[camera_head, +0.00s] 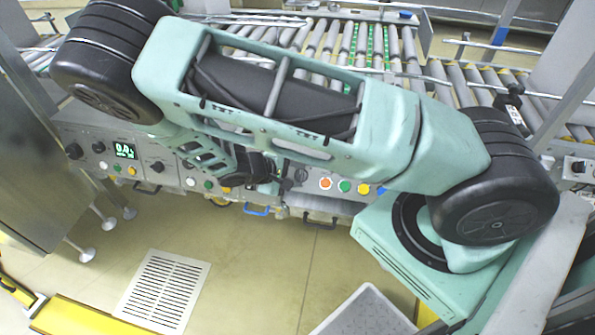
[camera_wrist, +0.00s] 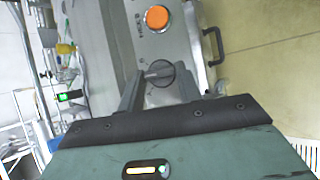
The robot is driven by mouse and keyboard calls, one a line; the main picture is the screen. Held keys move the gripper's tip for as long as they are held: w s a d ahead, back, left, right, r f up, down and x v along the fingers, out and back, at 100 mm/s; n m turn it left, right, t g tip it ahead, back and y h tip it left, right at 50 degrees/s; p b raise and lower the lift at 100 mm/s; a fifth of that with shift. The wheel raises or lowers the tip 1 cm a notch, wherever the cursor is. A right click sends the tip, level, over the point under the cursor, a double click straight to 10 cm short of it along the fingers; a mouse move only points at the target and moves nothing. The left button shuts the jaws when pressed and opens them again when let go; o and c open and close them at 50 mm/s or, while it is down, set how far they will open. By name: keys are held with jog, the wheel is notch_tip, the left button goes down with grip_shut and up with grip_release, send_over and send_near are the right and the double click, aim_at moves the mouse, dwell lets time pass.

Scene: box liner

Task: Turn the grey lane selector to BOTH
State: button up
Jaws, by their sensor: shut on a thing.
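The grey lane selector (camera_wrist: 161,73) is a round dark knob with a lighter grip bar, on a grey control panel in the wrist view. The bar lies roughly across the picture, towards the left. My gripper (camera_wrist: 158,82) has one finger on each side of the knob and is shut on it. The fingers partly cover it, and I cannot read its position marks. In the head view, my gripper (camera_head: 270,183) is at the panel front below my arm, left of the orange button. The selector is hard to make out there.
An orange button (camera_wrist: 157,18) sits close to the selector; it also shows in the head view (camera_head: 325,183), beside a green button (camera_head: 345,186). Panel handles (camera_head: 320,222) stick out below. A roller conveyor (camera_head: 400,48) runs behind. The floor in front has open room.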

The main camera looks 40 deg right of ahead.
jog(key=shift+d+r, duration=0.15)
jog(key=o, duration=1)
